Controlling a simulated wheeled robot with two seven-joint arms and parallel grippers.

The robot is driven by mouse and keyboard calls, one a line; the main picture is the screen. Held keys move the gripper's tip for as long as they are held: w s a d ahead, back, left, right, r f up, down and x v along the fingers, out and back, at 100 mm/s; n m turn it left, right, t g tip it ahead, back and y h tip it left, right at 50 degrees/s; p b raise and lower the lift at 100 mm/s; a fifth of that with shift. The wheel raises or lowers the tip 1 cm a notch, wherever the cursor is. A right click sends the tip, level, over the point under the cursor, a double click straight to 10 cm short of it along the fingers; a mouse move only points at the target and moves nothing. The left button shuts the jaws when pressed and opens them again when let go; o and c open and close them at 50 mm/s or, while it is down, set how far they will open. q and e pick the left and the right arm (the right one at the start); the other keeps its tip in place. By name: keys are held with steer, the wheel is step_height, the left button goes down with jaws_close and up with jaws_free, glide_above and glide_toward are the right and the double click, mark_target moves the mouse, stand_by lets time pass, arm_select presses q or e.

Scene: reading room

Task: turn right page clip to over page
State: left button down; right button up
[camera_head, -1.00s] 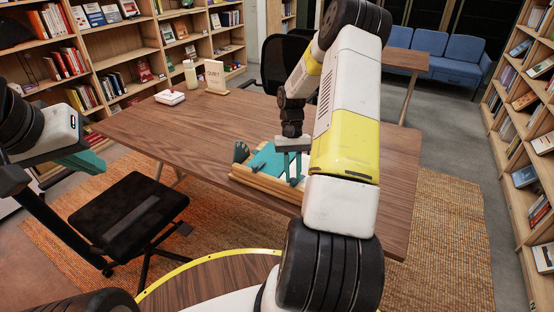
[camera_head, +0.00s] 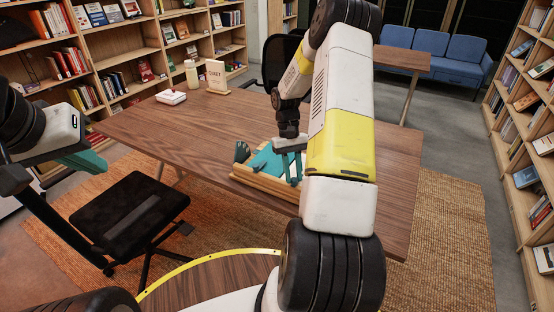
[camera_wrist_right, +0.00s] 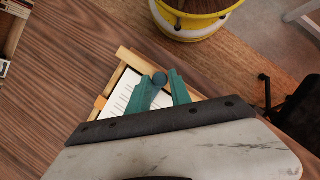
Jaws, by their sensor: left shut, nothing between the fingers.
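The wooden book stand (camera_head: 262,184) lies near the front edge of the brown table. It also shows in the wrist view (camera_wrist_right: 124,56), with a white printed page (camera_wrist_right: 122,92) in it. A dark teal round knob (camera_wrist_right: 160,78), seemingly the right page clip, shows between my right fingertips. Another dark teal clip (camera_head: 241,151) stands at the stand's left end. My right gripper (camera_head: 288,178) points down over the stand's right part, fingers apart around the knob. Whether they touch it I cannot tell. My left gripper (camera_head: 92,163) is shut and empty, at far left, away from the stand.
A small sign (camera_head: 216,75), a bottle (camera_head: 191,74) and a white tray (camera_head: 171,97) stand at the table's far left. A black chair (camera_head: 130,212) is at the left front. The table's (camera_head: 185,130) middle is clear. My right arm hides part of the right side.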

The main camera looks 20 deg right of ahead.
steer(key=shift+o, duration=1.3)
steer(key=shift+r, duration=0.1)
steer(key=v, duration=0.7)
steer(key=shift+r, duration=0.3)
steer(key=shift+w, duration=0.15)
